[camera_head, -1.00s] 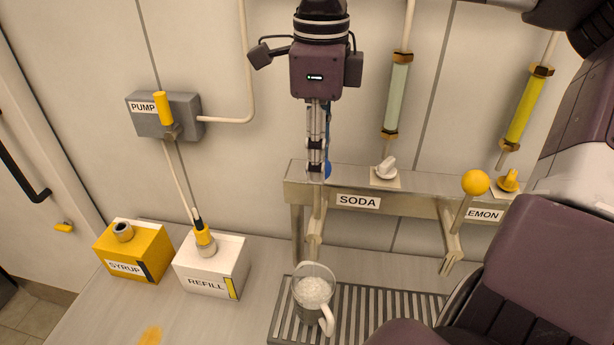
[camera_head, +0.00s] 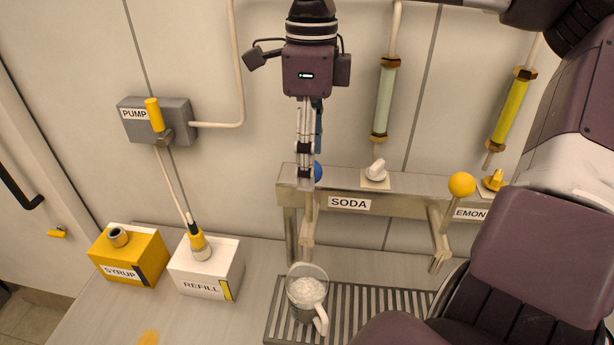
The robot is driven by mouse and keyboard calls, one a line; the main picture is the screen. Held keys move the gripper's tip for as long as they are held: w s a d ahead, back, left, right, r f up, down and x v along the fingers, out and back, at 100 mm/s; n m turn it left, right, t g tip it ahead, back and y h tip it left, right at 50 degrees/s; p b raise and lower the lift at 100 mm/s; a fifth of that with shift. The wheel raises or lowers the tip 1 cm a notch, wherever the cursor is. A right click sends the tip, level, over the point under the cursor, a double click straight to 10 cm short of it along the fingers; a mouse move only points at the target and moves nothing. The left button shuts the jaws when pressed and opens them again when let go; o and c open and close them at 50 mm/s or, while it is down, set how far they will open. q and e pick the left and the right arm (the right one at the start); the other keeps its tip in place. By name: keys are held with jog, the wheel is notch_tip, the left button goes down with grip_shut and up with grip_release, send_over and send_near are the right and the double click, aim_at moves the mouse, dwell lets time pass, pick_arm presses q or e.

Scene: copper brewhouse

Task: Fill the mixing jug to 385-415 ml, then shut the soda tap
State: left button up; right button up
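The mixing jug (camera_head: 299,309), clear with a pale handle, stands upright on the drip grate under the soda spout (camera_head: 307,238). Pale, frothy-looking contents show inside; I cannot read a level or make out a stream. The soda tap's blue ball knob (camera_head: 318,172) is partly hidden behind a gripper. This gripper, apparently my right one (camera_head: 305,184), hangs down from the top, with its fingertips just left of and in front of the knob. Its fingers overlap from this side, so I cannot tell whether they touch or hold the knob. My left gripper is not in view.
The lemon tap's yellow knob (camera_head: 461,184) stands right of the SODA label (camera_head: 349,203). Yellow syrup (camera_head: 150,262) and white refill (camera_head: 232,268) boxes stand left, below the grey pump box (camera_head: 180,113). My arm fills the right side. The counter between refill box and grate (camera_head: 345,305) is clear.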

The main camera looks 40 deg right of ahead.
notch_tip(320, 180, up, 7)
jog(key=p, duration=0.5)
jog(key=shift+w+d, duration=0.1)
jog(key=shift+f, duration=0.15)
notch_tip(320, 180, up, 12)
jog(key=shift+w+d, duration=0.2)
dwell(0.6)
